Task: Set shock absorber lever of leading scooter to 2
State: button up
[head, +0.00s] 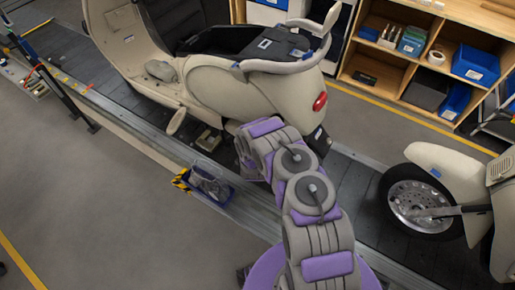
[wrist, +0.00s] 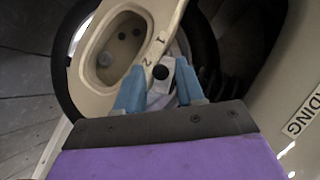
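The leading scooter (head: 210,75), cream with a red tail light, stands on the conveyor in the head view. My arm reaches to its rear underside and hides my gripper there. In the wrist view, the cream part (wrist: 159,42) bears the marks 1 and 2, with 2 closer to me. A small pale piece with a black round end (wrist: 160,72), seemingly the shock absorber lever, sits beside the 2. My gripper (wrist: 161,66) has its blue fingers apart on either side of this piece. Contact with the fingers is not clear.
A second scooter (head: 450,165) stands behind on the slat conveyor (head: 345,190). A blue tray (head: 208,186) sits at the conveyor's near edge. Shelves with bins (head: 475,62) stand at the back right. The grey floor at the lower left is clear.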

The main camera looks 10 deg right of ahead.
jog(key=p+v, duration=0.2)
jog(key=v, duration=1.5)
jog(key=shift+w, duration=0.1)
jog(key=a+r+n+g+y+b, duration=0.25)
jog(key=r+g, duration=0.25)
jog(key=r, duration=0.4)
jog(key=s+a+r+n+g+y+b, duration=0.2)
jog(key=s+r+n+g, duration=0.2)
jog(key=s+r, duration=0.55)
jog(key=s+d+r+n+g, duration=0.1)
jog(key=s+d+r+n, duration=0.1)
jog(key=s+r, duration=0.3)
jog(key=s+d+r+n+g+b, duration=0.1)
jog(key=s+r, duration=0.4)
jog(key=s, duration=0.8)
jog(key=s+d+r+n+g+b, duration=0.1)
jog(key=s+d+r+n+g, duration=0.2)
jog(key=s, duration=0.6)
notch_tip(320, 180, up, 3)
jog(key=shift+s+f+n+h, duration=0.15)
jog(key=shift+n+h, duration=0.3)
jog(key=shift+n, duration=0.3)
jog(key=shift+c, duration=0.3)
